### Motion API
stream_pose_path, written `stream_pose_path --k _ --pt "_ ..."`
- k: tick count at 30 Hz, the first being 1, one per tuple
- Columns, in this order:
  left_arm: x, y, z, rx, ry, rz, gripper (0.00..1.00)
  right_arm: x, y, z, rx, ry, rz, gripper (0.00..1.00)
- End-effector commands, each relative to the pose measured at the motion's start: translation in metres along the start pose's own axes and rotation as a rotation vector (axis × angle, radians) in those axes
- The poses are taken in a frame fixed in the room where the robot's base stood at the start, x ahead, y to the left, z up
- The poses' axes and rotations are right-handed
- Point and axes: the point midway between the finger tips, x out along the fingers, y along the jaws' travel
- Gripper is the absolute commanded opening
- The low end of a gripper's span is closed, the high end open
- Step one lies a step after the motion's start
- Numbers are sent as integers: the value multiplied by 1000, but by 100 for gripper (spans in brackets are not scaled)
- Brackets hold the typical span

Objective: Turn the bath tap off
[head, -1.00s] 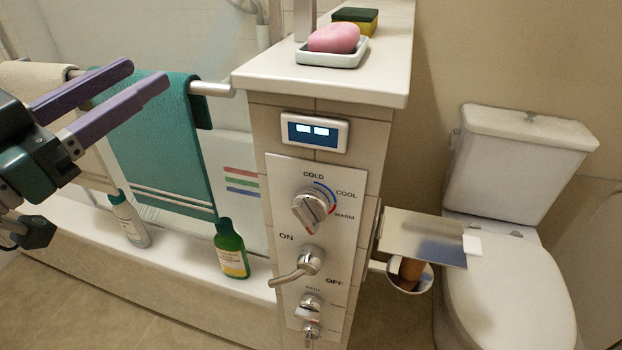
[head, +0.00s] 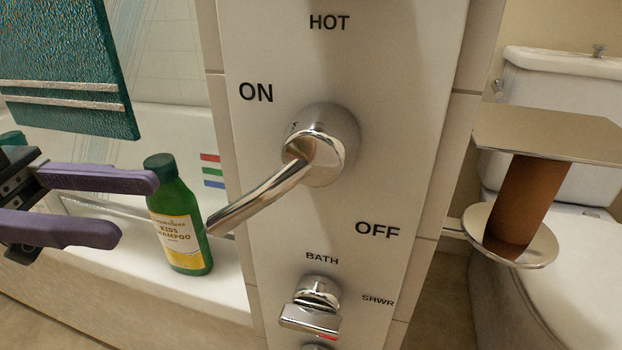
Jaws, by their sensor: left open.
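The tap's chrome lever handle (head: 262,196) sits on the white control panel (head: 390,150). It points down and to the left from its round hub. ON is printed at the upper left of the hub and OFF at the lower right. A BATH/SHWR knob (head: 312,309) is below it. My left gripper (head: 138,208) is open and empty, left of the lever and apart from it. Its purple fingers point right, and the upper fingertip overlaps the shampoo bottle in the picture. My right gripper is out of view.
A green kids shampoo bottle (head: 181,222) stands on the bath's rim (head: 227,291), between my left gripper and the panel. A teal towel (head: 68,50) hangs at the upper left. A toilet roll holder (head: 545,135) and toilet (head: 566,92) are at the right.

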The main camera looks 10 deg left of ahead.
Motion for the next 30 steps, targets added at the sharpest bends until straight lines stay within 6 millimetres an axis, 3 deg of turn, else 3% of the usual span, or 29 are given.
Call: stream_pose_path --k 15,27,30 --pt "86 0 -2 3 5 0 48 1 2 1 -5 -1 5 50" --pt "95 0 -2 2 2 -1 48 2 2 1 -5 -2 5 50" --pt "95 0 -2 2 2 -1 37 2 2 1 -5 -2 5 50"
